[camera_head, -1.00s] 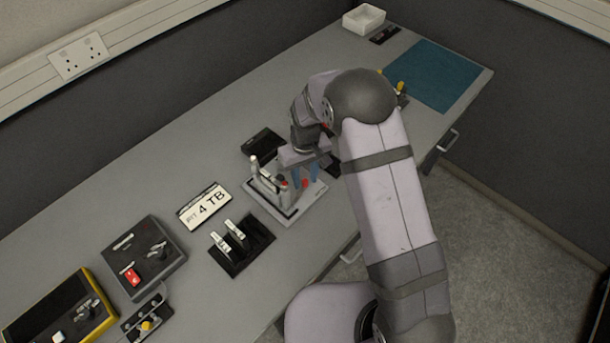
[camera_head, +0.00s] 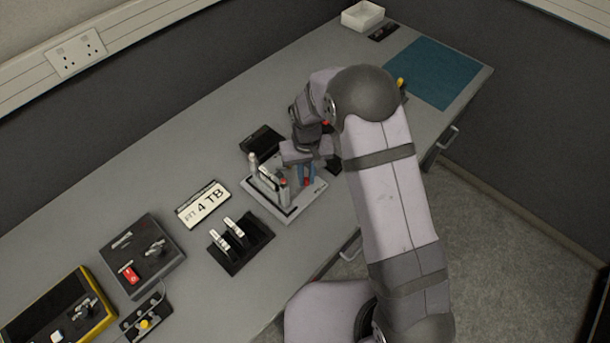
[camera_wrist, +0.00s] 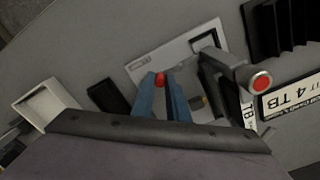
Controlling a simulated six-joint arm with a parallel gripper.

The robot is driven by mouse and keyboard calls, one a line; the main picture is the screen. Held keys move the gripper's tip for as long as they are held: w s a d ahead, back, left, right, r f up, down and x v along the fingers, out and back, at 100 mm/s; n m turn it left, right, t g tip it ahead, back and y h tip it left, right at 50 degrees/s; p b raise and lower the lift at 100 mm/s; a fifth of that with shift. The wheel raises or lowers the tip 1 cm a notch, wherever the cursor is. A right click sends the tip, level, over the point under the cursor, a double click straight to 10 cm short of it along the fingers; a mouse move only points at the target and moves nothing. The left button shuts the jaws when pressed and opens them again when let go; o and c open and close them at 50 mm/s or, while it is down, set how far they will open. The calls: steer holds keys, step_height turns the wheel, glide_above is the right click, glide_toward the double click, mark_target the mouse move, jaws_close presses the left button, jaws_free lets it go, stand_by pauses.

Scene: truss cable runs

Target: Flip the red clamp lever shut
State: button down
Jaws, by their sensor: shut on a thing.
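The clamp fixture, a light grey plate (camera_head: 290,212) with upright metal parts, sits mid-bench; the plate also shows in the wrist view (camera_wrist: 140,65). My gripper (camera_head: 307,177) reaches down over its right side. Its blue fingers (camera_wrist: 161,84) are closed on the red clamp lever (camera_wrist: 160,79), whose red end shows between the fingertips. In the head view only a small red part (camera_head: 306,182) shows there. The rest of the lever is hidden by the fingers, so its tilt cannot be told.
A grey post with a red round end (camera_wrist: 261,81) stands close beside my gripper. A black block (camera_head: 262,141) lies behind the plate. A "4 TB" label plate (camera_head: 203,205) and a black base with two silver levers (camera_head: 240,245) lie to the left.

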mark_target(307, 179)
steer(key=c, duration=1.7)
jaws_free()
steer(key=shift+r+b, duration=1.1)
steer(key=shift+r, duration=2.6)
